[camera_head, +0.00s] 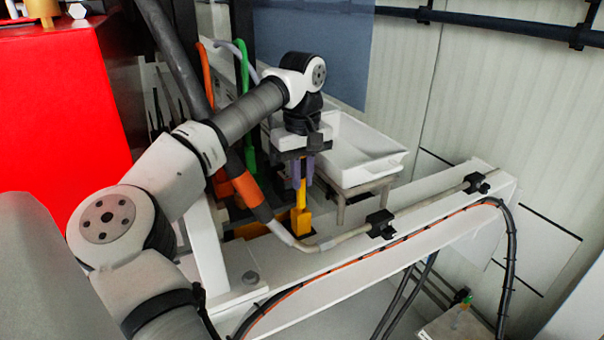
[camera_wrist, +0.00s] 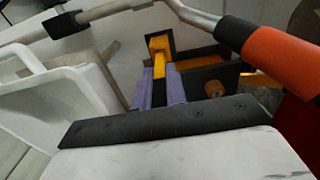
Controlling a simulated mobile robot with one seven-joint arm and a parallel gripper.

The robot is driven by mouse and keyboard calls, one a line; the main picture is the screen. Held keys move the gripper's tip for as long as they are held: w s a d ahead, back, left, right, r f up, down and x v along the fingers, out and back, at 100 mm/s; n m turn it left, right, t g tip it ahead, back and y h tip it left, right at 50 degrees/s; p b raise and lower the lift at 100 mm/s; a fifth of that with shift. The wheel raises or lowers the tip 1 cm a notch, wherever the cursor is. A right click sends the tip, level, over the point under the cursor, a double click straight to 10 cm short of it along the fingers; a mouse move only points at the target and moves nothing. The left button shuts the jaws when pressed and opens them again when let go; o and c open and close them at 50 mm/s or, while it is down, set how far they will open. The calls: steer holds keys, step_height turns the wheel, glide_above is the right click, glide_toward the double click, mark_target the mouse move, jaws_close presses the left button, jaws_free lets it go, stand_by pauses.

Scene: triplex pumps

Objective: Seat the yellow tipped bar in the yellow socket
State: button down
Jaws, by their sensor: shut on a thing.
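My gripper (camera_head: 302,172) points down with its purple fingers shut on the yellow bar (camera_head: 301,192). In the wrist view, the fingers of my gripper (camera_wrist: 160,90) sit on either side of the bar (camera_wrist: 159,68). The bar hangs about upright and leads down to a wider yellow block (camera_head: 300,222). I cannot tell whether this block is the bar's own tip or part of the socket. Dark and yellow fixture parts (camera_wrist: 207,62) lie beside and beyond the bar. The socket's opening does not show clearly, so seating cannot be judged.
A white tray (camera_head: 365,150) on a stand is just right of my gripper. A pale pipe (camera_head: 345,238) in black clamps runs along the white beam in front. An orange-banded hose (camera_wrist: 280,58) passes close on the other side. A red housing (camera_head: 60,110) stands left.

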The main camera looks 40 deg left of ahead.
mark_target(302, 208)
steer(key=shift+f+b, duration=1.55)
steer(key=shift+f, duration=1.65)
steer(key=c, duration=1.3)
jaws_free()
steer(key=shift+c, duration=0.2)
steer(key=shift+r, duration=0.15)
step_height(302, 208, up, 14)
steer(key=p, duration=0.4)
steer(key=shift+f, duration=0.25)
